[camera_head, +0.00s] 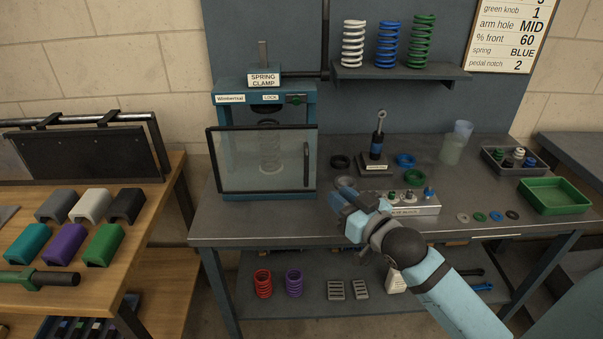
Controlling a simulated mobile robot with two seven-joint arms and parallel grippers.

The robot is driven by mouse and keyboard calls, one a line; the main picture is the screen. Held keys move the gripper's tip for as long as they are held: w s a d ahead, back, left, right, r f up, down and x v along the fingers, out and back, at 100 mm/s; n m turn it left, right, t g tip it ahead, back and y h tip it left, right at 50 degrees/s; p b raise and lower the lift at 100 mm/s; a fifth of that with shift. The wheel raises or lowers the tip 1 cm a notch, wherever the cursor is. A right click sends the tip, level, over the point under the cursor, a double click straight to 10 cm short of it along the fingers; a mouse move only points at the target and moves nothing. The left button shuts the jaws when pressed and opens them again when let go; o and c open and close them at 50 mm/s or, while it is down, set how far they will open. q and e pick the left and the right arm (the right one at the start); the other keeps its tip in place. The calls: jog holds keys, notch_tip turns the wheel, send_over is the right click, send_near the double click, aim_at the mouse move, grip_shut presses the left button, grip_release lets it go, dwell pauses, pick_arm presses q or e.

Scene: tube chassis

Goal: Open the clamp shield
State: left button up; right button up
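The clamp shield (240,165) is a clear panel in a dark frame. It stands across the front of the blue spring clamp (311,107) and looks closed. Its dark upright handle (306,164) is near its right edge. A coil spring shows faintly through the panel. My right gripper (340,196) is above the bench, to the right of the shield and a little below the handle, seemingly apart from both. Its fingers are small and partly hidden by the wrist, so their opening is unclear. My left gripper is not in view.
On the bench (240,228), a silver block (425,207) with knobs lies just behind my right wrist. A shock absorber (377,140) stands on a small base, with rings around it. A green tray (553,195) is at the right. The bench front below the shield is clear.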

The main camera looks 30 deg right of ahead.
aim_at(306, 182)
jog(key=w, duration=1.2)
jog(key=shift+w+a, duration=0.15)
jog(key=shift+a, duration=0.1)
grip_shut()
